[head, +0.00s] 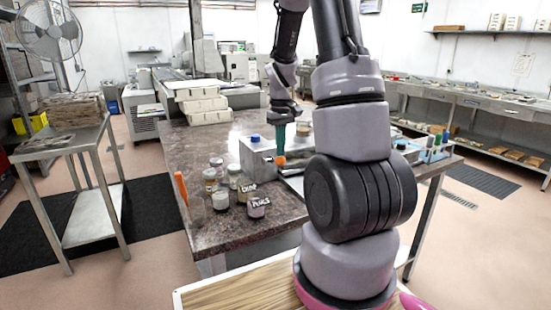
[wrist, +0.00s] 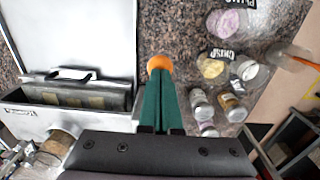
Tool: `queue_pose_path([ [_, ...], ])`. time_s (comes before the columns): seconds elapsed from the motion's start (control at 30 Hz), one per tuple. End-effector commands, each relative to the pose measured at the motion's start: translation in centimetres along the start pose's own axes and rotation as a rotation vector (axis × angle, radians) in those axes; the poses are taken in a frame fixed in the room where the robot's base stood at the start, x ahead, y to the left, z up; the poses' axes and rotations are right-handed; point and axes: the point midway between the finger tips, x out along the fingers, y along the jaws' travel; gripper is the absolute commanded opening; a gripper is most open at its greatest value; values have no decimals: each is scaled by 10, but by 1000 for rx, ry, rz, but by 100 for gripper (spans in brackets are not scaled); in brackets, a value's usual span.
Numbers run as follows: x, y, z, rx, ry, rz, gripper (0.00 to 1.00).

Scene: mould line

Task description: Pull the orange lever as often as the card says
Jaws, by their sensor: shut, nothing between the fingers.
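The orange lever shows as a round orange knob (head: 280,160) at the front of a grey metal box (head: 258,160) on the table. In the wrist view the knob (wrist: 160,63) lies just beyond the green fingertips. My gripper (head: 280,150) points down at it with its fingers together and nothing between them. In the wrist view my gripper (wrist: 160,76) appears close to the knob; I cannot tell if they touch. The lever's shaft is hidden. I cannot make out a card with a readable number.
Several small jars (head: 221,200) stand left of the box, some labelled. An orange-handled tool (head: 181,188) stands at the table's left edge. White boxes (head: 200,105) are stacked behind. A blue knob (head: 255,138) tops the metal box. The table's front left (head: 215,240) is bare.

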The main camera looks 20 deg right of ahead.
Motion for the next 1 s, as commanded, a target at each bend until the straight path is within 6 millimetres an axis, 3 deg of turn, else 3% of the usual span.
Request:
queue_pose_path([
  [0.6,-55,0,0,0,2,1,0],
  [1.0,-60,0,0,0,0,0,0],
])
